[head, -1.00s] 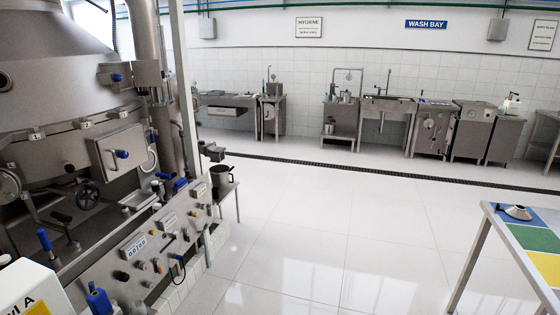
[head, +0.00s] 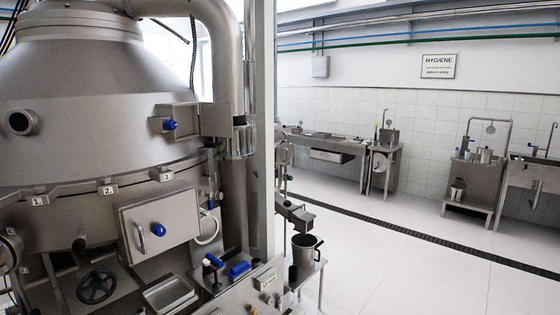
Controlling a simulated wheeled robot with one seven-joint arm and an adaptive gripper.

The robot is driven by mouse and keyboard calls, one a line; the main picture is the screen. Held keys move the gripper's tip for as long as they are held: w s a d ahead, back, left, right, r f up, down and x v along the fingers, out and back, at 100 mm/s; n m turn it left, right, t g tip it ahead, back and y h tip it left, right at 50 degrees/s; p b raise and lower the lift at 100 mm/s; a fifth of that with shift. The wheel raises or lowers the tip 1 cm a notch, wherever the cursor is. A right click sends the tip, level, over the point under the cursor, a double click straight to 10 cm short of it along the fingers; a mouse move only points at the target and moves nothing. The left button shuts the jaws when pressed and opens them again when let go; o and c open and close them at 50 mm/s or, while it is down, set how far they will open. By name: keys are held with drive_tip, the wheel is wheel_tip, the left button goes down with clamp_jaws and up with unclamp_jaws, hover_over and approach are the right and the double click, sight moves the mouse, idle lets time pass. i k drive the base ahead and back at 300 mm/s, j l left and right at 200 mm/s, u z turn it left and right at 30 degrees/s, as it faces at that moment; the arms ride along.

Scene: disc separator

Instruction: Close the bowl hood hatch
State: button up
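The large steel separator (head: 70,150) fills the left of the head view, with a conical hood on top. A square steel hatch door (head: 150,236) with a bar handle (head: 141,238) and a blue knob (head: 159,230) is on its lower front. It stands out from the body; I cannot tell whether it is ajar or flush. A pale ring (head: 207,226) shows just right of it, partly hidden. A smaller steel block with a blue knob (head: 170,125) sits higher on the hood. My gripper is not in view.
A black handwheel (head: 97,287) and a steel tray (head: 170,295) sit below the door. Blue-handled fittings (head: 238,269) and a steel jug (head: 305,252) stand to the right. A vertical post (head: 263,130) rises beside the machine. White floor is open at right.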

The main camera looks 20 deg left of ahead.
sight(216, 118)
drive_tip(key=i+u, duration=0.15)
drive_tip(key=i, duration=0.35)
drive_tip(key=i+l+u, duration=0.15)
drive_tip(key=i, duration=0.35)
drive_tip(key=i+l+u, duration=0.15)
drive_tip(key=i, duration=0.35)
drive_tip(key=i+l+u, duration=0.15)
drive_tip(key=i, duration=0.35)
drive_tip(key=i+l+u, duration=0.2)
drive_tip(key=u, duration=0.25)
drive_tip(key=i+l+u, duration=0.55)
drive_tip(key=l+u, duration=0.2)
drive_tip(key=u, duration=0.15)
drive_tip(key=i+l+u, duration=0.15)
drive_tip(key=l+u, duration=1.2)
drive_tip(key=l, duration=0.25)
drive_tip(key=l+u, duration=0.4)
drive_tip(key=l, duration=0.25)
drive_tip(key=k, duration=0.05)
